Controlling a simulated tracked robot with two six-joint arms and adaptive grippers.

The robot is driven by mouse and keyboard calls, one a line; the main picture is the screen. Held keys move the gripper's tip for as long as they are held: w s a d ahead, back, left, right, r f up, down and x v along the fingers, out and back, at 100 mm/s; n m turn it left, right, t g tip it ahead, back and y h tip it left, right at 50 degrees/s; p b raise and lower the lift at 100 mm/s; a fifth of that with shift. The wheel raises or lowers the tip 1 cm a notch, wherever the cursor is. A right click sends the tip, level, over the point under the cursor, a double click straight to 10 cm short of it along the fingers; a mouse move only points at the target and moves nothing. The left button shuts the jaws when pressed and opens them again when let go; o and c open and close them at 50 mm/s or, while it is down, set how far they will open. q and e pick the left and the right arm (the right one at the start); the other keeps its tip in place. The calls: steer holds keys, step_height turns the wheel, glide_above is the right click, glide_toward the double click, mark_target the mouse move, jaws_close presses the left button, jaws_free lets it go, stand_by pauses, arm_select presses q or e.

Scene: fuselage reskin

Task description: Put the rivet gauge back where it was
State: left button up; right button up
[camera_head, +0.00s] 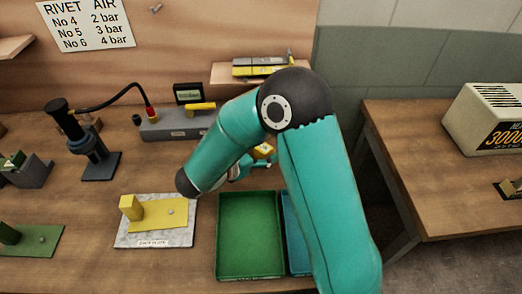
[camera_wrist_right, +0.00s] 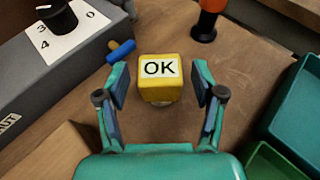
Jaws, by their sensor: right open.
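A yellow block with a white label reading OK (camera_wrist_right: 161,78) stands on the wooden bench. It looks like the rivet gauge, though I cannot be sure. My right gripper (camera_wrist_right: 160,98) is open, with one finger on each side of the block. Clear gaps show between the block and both fingers. In the head view a bit of the yellow block (camera_head: 264,149) shows beside the right gripper (camera_head: 256,167), which my arm partly hides. My left gripper is not in view.
A grey box with a dial (camera_wrist_right: 62,52) and small blue lever (camera_wrist_right: 121,51) stands left of the block. An orange-handled item (camera_wrist_right: 208,18) is behind it. A green tray (camera_head: 250,235) and blue tray (camera_head: 296,240) lie nearer. A pale plate (camera_head: 127,237) carries a yellow bracket.

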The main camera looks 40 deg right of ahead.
steer(key=b+v, duration=0.1)
steer(key=v, duration=1.1)
steer(key=shift+s+d, duration=0.1)
